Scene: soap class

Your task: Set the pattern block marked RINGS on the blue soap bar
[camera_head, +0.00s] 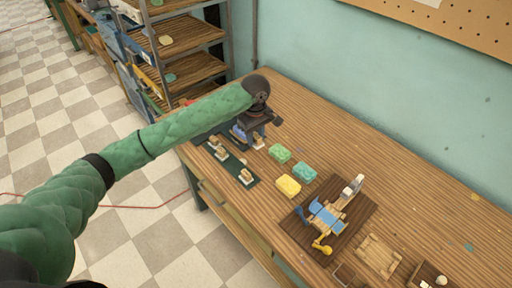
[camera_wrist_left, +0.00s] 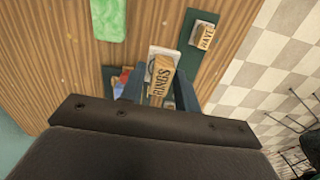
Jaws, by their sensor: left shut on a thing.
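My left gripper (camera_head: 256,136) reaches over the far end of the table. In the left wrist view its fingers are closed around the wooden block marked RINGS (camera_wrist_left: 161,80), whose lettered face is toward the camera. A pale block (camera_head: 258,142) shows at the fingertips in the head view. I cannot tell how high it is above the table. The blue soap bar (camera_head: 304,172), a teal bar, lies on the bare table to the right of the gripper. The green bar (camera_head: 279,153) and the yellow bar (camera_head: 289,185) lie beside it. My right gripper is not in view.
A dark green mat (camera_head: 240,164) near the front edge holds several wooden blocks (camera_head: 246,176). A dark board (camera_head: 290,222) with a blue and yellow device stands to the right. A wooden rack (camera_head: 380,256) is farther right. The back of the table is clear.

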